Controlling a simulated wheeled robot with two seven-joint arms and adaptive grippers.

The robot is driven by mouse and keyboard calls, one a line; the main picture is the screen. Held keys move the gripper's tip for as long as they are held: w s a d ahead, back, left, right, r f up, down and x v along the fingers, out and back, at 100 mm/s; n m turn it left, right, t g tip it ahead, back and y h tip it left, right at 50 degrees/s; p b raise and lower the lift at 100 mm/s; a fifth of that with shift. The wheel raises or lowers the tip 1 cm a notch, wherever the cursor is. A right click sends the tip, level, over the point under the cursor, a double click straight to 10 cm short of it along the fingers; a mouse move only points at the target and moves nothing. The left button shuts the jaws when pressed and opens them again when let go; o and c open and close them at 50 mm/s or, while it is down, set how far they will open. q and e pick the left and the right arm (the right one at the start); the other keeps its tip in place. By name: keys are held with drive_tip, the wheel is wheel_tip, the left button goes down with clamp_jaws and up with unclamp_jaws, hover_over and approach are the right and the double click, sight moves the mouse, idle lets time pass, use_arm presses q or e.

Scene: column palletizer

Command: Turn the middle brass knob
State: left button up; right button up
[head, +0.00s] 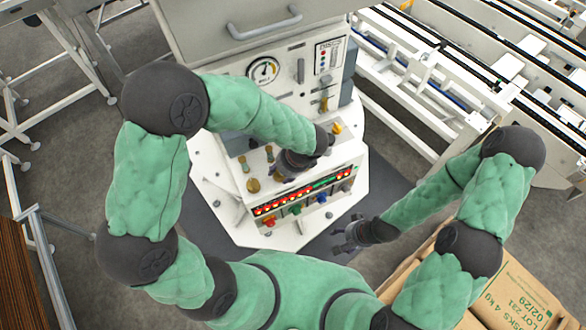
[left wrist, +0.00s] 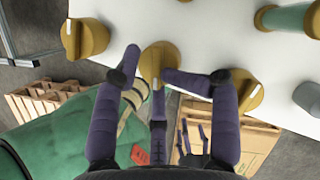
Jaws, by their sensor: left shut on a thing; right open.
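The middle brass knob (left wrist: 160,60) is on the white console top in the left wrist view, a pale pointer line across it. My left gripper (left wrist: 152,72) is shut on it, with fingers at both sides. My right gripper (head: 350,240) is open and empty in front of the console.
Red lit displays and coloured switches (head: 295,209) line the console front. A gauge (head: 263,70) is on the upright panel. A cardboard box (head: 515,290) lies at lower right. Conveyors (head: 450,80) run behind.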

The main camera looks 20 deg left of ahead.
use_arm(q)
drive_tip(key=m, duration=0.1)
drive_tip(key=m+t, duration=0.1)
drive_tip(key=m, duration=0.1)
drive_tip(key=s+m, duration=0.1)
drive_tip(key=m, duration=0.1)
drive_tip(key=shift+a+f+t+h+p, duration=0.15)
drive_tip(key=shift+f+t+h+p, duration=0.1)
drive_tip(key=shift+t+h+p, duration=0.05)
idle(0.4)
drive_tip(key=o, duration=1.1)
drive_tip(key=shift+w, duration=0.1)
drive_tip(key=shift+a+r, duration=0.1)
drive_tip(key=shift+w, duration=0.15)
